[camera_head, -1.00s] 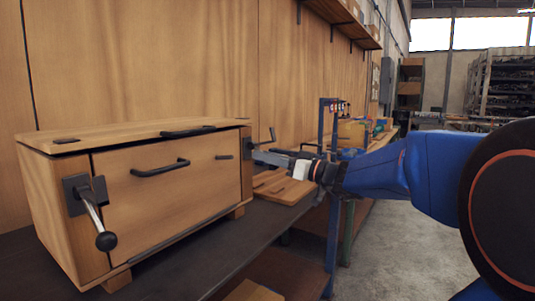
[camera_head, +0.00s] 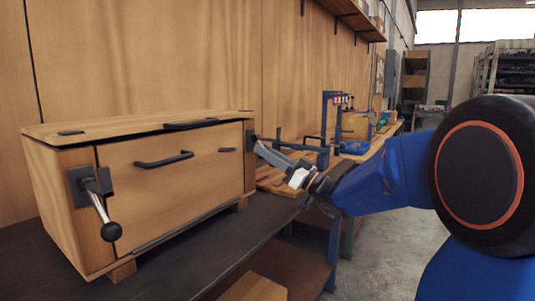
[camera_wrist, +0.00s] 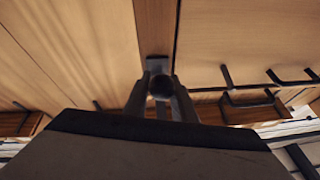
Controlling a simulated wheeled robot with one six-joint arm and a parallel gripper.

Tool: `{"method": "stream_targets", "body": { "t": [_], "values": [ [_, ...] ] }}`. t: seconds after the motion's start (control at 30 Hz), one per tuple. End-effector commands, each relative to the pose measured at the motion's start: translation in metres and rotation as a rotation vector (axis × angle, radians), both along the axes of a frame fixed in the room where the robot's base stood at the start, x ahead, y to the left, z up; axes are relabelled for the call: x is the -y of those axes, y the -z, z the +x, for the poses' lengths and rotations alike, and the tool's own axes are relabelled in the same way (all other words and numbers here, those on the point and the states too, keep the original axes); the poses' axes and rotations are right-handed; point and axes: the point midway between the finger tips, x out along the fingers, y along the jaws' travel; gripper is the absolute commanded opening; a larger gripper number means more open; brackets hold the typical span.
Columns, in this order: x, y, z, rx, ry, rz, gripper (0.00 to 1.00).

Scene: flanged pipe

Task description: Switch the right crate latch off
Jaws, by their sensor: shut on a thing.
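The wooden crate (camera_head: 175,190) stands on the dark bench with its lid down. Its right crate latch (camera_head: 251,138) is at the front's right edge, mostly covered by my gripper. My gripper (camera_head: 262,149) reaches in from the right, sloping up to the latch. In the wrist view, the fingers (camera_wrist: 161,97) are closed around the latch's dark round knob (camera_wrist: 161,84), below its mounting plate (camera_wrist: 158,67). The lever's exact angle is hidden. The left crate latch (camera_head: 95,200) has a metal lever with a black ball, pointing down and toward the viewer.
A black handle (camera_head: 163,161) is on the crate's front. Wooden boards (camera_head: 275,180) and a blue clamp-like frame (camera_head: 327,130) are on the bench to the right, behind my gripper. The bench top (camera_head: 200,245) in front of the crate is clear.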

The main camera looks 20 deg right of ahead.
Motion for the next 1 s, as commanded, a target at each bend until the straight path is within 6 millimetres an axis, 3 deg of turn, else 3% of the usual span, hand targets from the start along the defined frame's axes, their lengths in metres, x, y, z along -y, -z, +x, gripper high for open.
{"method": "stream_targets", "body": {
  "t": [0.07,0.1,0.53,1.0],
  "values": [
    [0.0,0.002,0.001,-0.005,-0.001,0.0,0.0],
    [0.0,0.002,0.001,-0.005,-0.001,0.0,0.28],
    [0.005,0.004,-0.005,-0.003,0.001,0.0,0.28],
    [0.047,0.033,-0.053,-0.004,0.003,-0.001,0.28]
  ]
}}
